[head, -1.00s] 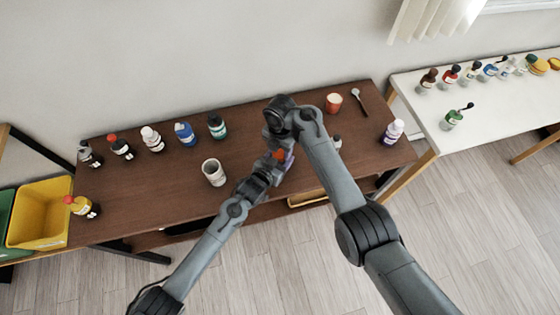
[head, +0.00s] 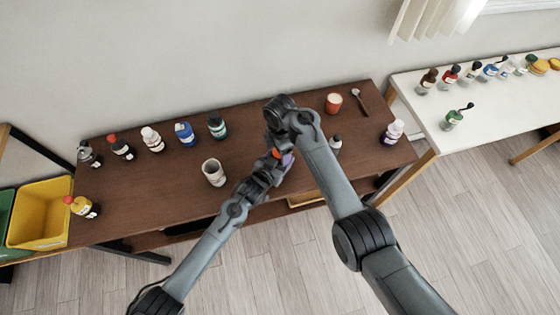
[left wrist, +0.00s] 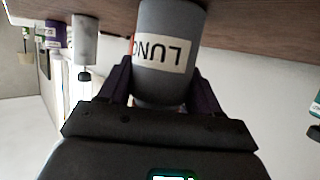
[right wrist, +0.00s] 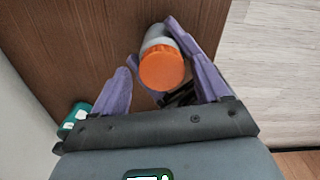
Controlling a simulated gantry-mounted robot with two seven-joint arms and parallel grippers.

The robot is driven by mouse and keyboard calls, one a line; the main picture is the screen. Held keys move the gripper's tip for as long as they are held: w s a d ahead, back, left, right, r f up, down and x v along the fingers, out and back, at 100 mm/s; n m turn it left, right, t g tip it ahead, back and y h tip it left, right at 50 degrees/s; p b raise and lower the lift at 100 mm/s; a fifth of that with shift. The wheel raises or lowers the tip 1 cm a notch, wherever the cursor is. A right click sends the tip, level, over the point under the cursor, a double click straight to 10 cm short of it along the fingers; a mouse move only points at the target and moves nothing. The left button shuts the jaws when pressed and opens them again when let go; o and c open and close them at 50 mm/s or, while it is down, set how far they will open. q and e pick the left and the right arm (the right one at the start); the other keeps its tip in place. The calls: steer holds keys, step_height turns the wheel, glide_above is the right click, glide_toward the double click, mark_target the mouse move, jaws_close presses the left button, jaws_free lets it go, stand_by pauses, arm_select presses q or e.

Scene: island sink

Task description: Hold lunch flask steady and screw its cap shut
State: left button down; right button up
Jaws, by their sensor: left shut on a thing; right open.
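The lunch flask is a grey cylinder with a white label reading "LUNC", upside down in the left wrist view (left wrist: 168,50). My left gripper (left wrist: 165,82) is shut on its body, one purple finger on each side. In the right wrist view the orange cap (right wrist: 162,69) sits on top of the flask. I cannot tell how tightly it is seated. My right gripper (right wrist: 154,66) is open above it, with the cap between its fingers and nearer the right one. In the head view the orange cap (head: 276,153) shows only partly, and my arms hide most of the flask.
A grey-white cup (head: 213,172) stands left of my left gripper. A small bottle (head: 335,144) and an orange cup (head: 333,102) stand to the right. Several bottles line the table's back left, beside a yellow bin (head: 40,212). A purple-labelled bottle (head: 391,132) is at the right end.

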steer(key=shift+r, duration=2.15)
steer(key=shift+c, duration=0.4)
steer(key=r+n, duration=0.2)
steer(key=n, duration=0.2)
steer(key=r+n, duration=0.1)
steer(key=n, duration=0.1)
steer(key=shift+r, duration=0.25)
steer(key=shift+f, duration=0.15)
steer(key=shift+f, duration=3.85)
